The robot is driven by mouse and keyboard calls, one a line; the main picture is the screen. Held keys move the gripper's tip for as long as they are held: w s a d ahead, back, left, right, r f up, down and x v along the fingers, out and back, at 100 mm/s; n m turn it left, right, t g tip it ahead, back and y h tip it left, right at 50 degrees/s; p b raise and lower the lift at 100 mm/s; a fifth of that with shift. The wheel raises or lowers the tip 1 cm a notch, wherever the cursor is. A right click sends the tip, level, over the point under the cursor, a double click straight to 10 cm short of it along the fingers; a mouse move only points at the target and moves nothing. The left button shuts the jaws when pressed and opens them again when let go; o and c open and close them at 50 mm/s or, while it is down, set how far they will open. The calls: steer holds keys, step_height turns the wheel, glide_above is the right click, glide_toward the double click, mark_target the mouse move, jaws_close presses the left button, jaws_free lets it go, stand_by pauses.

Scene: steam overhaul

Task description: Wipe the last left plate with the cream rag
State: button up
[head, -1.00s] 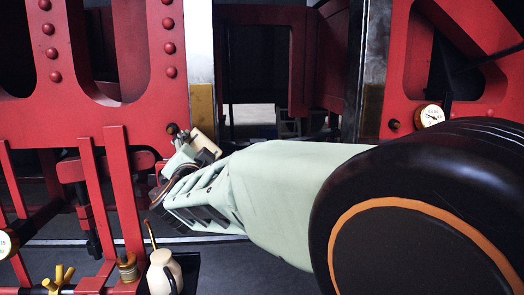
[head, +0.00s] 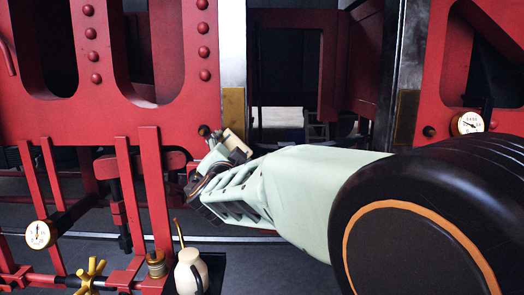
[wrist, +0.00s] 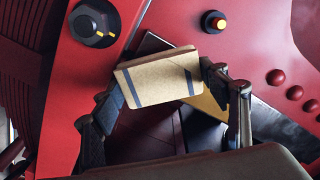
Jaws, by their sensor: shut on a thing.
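The cream rag (wrist: 158,76) is a folded pad with dark stripes, held between the two fingers of my gripper (wrist: 163,84) in the wrist view. In the head view the rag (head: 238,146) shows at the far end of my arm, just below a brass-coloured plate (head: 233,102) on the left steel upright. In the wrist view a yellowish plate (wrist: 206,104) and a dark strip show behind the rag, partly hidden by it. I cannot tell whether the rag touches the plate. A second, darker plate (head: 406,112) sits on the right upright.
Red frame walls with rivets (head: 203,52) stand around the uprights. A black knob (wrist: 92,27) and a yellow-tipped button (wrist: 215,22) are close to my gripper. Lower left are a gauge (head: 39,235), a yellow valve handle (head: 88,272) and a cream oil can (head: 190,272).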

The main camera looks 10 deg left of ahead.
mark_target(232, 135)
steer(key=shift+x, duration=0.95)
steer(key=shift+r+p, duration=0.15)
steer(key=shift+p, duration=0.15)
steer(key=shift+r+p, duration=1.65)
steer(key=shift+r, duration=0.3)
steer(key=shift+f, duration=0.1)
steer(key=shift+f+b, duration=1.7)
steer(key=shift+f, duration=0.3)
steer(key=shift+w, duration=0.1)
steer(key=shift+s+f, duration=0.15)
steer(key=shift+s, duration=0.1)
steer(key=shift+b+v, duration=0.5)
steer(key=shift+v, duration=2.15)
